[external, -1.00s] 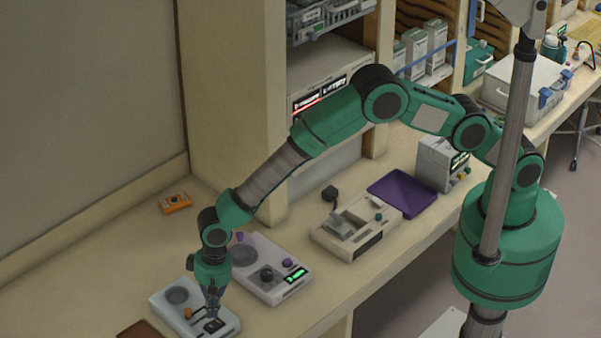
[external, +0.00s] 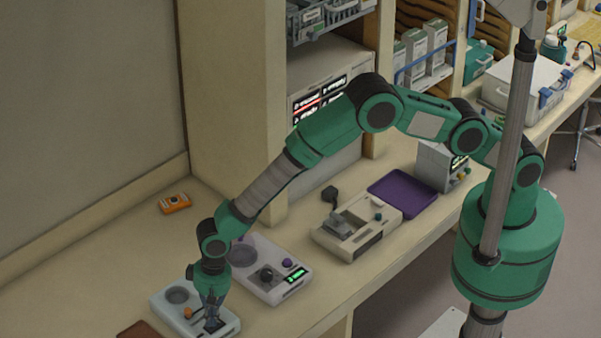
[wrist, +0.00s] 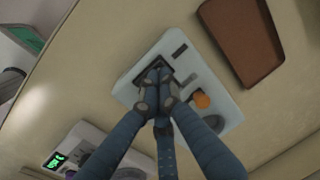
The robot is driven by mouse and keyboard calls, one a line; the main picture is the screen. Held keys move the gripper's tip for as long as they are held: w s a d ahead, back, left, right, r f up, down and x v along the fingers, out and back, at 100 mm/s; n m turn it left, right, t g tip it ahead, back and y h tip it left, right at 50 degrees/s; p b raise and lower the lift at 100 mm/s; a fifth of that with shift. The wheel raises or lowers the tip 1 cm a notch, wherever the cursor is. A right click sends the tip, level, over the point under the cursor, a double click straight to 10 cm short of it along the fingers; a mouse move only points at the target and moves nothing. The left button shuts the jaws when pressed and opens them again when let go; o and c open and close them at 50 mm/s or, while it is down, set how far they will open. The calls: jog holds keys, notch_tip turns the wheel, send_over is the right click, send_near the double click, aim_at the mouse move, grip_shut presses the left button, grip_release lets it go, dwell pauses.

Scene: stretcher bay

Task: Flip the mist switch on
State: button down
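A pale blue-grey device (external: 172,312) with a round dish, an orange knob (external: 187,312) and a dark switch plate lies at the counter's lower left. In the wrist view the device (wrist: 190,52) sits under my fingers, with the orange knob (wrist: 202,101) to their right. My gripper (external: 212,320) points down at the dark plate. In the wrist view the fingertips of my gripper (wrist: 154,82) are together, with nothing visible between them, and cover much of the dark plate (wrist: 166,62). The switch's position is hidden, and I cannot tell whether the fingers touch it.
A white device (external: 262,258) with a black knob, a purple knob and a green display stands just right. A brown tray (wrist: 240,40) lies close on the other side. An orange box (external: 175,203) lies behind. A beige device (external: 345,238) and purple tray (external: 398,196) are farther right.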

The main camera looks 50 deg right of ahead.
aim_at(222, 321)
jog(key=shift+a+f, duration=0.1)
jog(key=shift+f, duration=0.25)
jog(key=shift+r, duration=0.1)
jog(key=shift+d, duration=0.9)
jog(key=shift+r, duration=0.1)
jog(key=shift+r, duration=0.4)
notch_tip(222, 321, up, 13)
jog(key=d, duration=0.2)
